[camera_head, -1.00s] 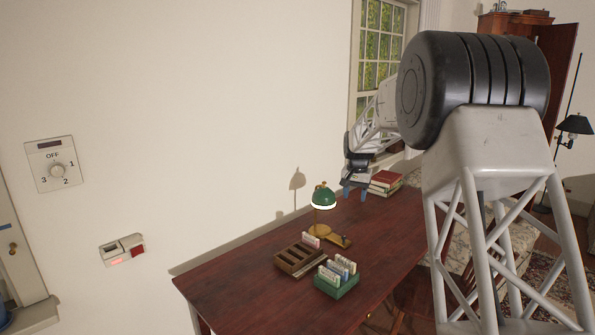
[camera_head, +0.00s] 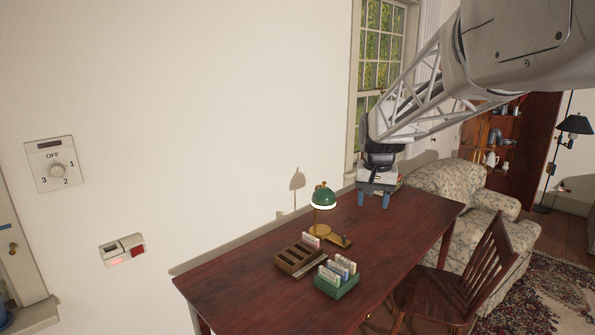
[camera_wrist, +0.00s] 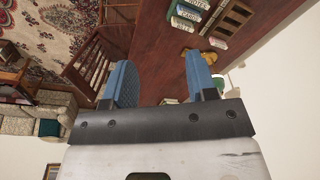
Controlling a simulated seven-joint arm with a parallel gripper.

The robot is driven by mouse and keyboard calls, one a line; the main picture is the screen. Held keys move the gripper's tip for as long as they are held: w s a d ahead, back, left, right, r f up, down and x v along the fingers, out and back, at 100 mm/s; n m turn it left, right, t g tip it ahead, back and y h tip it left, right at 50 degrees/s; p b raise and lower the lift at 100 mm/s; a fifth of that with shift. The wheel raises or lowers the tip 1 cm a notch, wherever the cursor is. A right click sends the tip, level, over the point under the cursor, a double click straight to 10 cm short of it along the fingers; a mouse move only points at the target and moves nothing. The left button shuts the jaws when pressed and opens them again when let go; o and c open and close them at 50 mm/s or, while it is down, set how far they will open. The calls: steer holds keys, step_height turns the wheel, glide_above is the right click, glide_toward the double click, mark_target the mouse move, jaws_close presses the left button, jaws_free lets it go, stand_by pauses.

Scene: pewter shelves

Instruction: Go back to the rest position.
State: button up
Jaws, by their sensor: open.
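My gripper (camera_head: 374,199) hangs above the far end of the dark red desk (camera_head: 255,275), fingers pointing down. Its two blue fingers are apart with nothing between them. In the wrist view my gripper (camera_wrist: 160,82) also shows open and empty over the desk top (camera_wrist: 158,45). In the head view my arm reaches in from the upper right, and the gripper hides most of the books behind it.
On the desk stand a green lamp (camera_head: 323,197), a wooden compartment tray (camera_head: 284,262) and a green box (camera_head: 338,289) of labelled cards. A wooden chair (camera_head: 470,280) and floral sofa (camera_head: 443,180) stand right. A dial (camera_head: 57,171) and switch box (camera_head: 122,250) are on the wall.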

steer(key=s+f+n, duration=0.1)
steer(key=s+f, duration=0.2)
steer(key=s, duration=1.6)
steer(key=s+f+n+t, duration=0.1)
steer(key=s+f, duration=0.2)
steer(key=s, duration=1.6)
steer(key=shift+s+a+f+n, duration=0.2)
steer(key=shift+s+a+n, duration=0.1)
steer(key=shift+s+a, duration=0.05)
